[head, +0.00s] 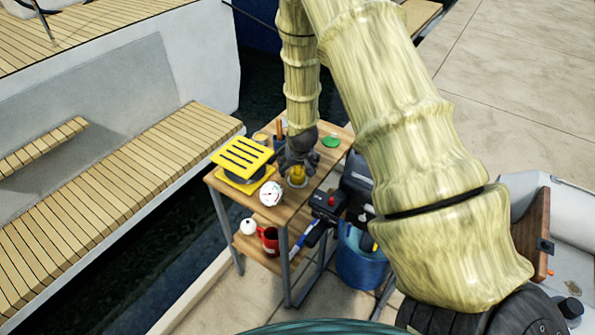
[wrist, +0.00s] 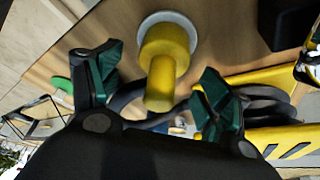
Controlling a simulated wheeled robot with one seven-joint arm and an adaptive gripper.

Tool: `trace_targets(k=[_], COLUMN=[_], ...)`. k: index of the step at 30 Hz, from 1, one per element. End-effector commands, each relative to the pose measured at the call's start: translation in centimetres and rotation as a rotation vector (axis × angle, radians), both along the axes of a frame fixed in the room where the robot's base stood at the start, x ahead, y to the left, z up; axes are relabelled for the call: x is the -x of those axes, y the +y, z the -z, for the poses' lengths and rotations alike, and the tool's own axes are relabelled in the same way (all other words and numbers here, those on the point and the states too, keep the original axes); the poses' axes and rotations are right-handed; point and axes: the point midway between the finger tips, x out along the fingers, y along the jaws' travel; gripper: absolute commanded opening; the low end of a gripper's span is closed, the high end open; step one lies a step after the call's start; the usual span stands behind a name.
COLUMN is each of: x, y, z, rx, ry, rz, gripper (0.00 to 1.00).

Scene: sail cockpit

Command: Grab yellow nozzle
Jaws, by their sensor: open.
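The yellow nozzle (wrist: 165,62) stands on a pale round base on the wooden table, between the two green-padded fingers of my gripper (wrist: 155,92) in the wrist view. The fingers are apart, with a gap visible on both sides of the nozzle. In the head view my gripper (head: 299,160) points down over the small table, and the yellow nozzle (head: 298,177) shows just below it, partly hidden by the fingers.
On the wooden table (head: 310,190) a yellow slotted rack (head: 243,156) stands left of the nozzle, a white gauge (head: 271,193) sits in front, and a green disc (head: 331,141) lies behind right. A blue bucket (head: 360,262) stands right.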

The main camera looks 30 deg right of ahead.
Motion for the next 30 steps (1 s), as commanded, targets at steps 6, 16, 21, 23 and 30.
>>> trace_targets(k=[6,16,21,23,30], x=[-0.6,-0.8,-0.8,-0.8,-0.8], y=[-0.3,-0.3,-0.3,-0.3,-0.3], z=[1.5,2.2,2.2,2.2,2.2], rx=[0.000,0.000,0.000,0.000,0.000], ry=[0.001,0.000,0.000,0.000,0.001], rz=[-0.001,0.000,0.000,0.000,0.000], gripper=[0.78,0.78,0.59,0.48,0.25])
